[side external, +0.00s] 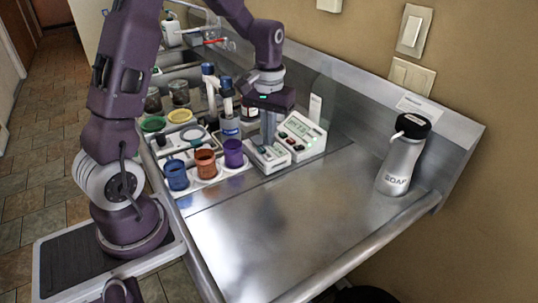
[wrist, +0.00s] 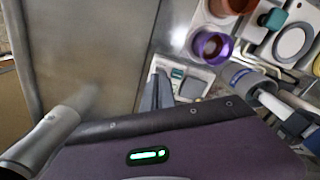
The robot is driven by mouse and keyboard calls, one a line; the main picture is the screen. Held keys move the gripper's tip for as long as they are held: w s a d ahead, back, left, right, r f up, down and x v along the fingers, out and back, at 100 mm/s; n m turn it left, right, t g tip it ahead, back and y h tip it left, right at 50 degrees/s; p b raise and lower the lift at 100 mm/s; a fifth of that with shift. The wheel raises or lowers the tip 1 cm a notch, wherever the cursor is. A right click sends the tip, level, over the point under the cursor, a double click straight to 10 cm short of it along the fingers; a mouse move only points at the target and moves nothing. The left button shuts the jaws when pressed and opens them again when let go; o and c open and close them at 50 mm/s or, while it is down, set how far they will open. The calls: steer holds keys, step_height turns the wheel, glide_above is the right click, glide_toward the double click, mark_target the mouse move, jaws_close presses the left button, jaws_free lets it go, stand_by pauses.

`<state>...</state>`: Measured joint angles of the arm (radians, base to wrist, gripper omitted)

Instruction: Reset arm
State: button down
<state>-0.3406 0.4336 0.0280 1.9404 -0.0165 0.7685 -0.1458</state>
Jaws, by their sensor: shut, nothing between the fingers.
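My gripper (side external: 268,138) points down over the steel counter, with its fingers just above or in front of the small white device (side external: 268,157); I cannot tell whether they touch it. The fingers are together and hold nothing. In the wrist view the fingers (wrist: 156,78) show as a narrow grey shape beside the same device. The blue bucket (side external: 176,177), orange bucket (side external: 205,164) and purple bucket (side external: 233,154) stand in a row on a white tray left of my gripper. The purple bucket also shows in the wrist view (wrist: 211,47).
A white device with a display (side external: 302,134) stands right of my gripper. Blue-capped bottles (side external: 227,105) stand close behind left. Green (side external: 152,124) and yellow (side external: 180,116) round pieces lie near dark jars. A soap bottle (side external: 402,160) stands far right. The front counter (side external: 270,230) is clear.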

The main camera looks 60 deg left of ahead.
steer(key=shift+r, duration=1.05)
steer(key=s+d+r+m+t, duration=0.2)
steer(key=s+d+r, duration=0.4)
steer(key=r, duration=0.3)
steer(key=s+d+r+m+t, duration=0.1)
steer(key=s+d+m, duration=0.1)
steer(key=s, duration=0.4)
steer(key=s+d+r+m+t, duration=0.1)
steer(key=s+d+r+t, duration=0.1)
steer(key=s+d, duration=0.2)
steer(key=s, duration=0.3)
steer(key=shift+s+d+m, duration=0.2)
steer(key=shift+d+m, duration=0.15)
steer(key=shift+m, duration=0.05)
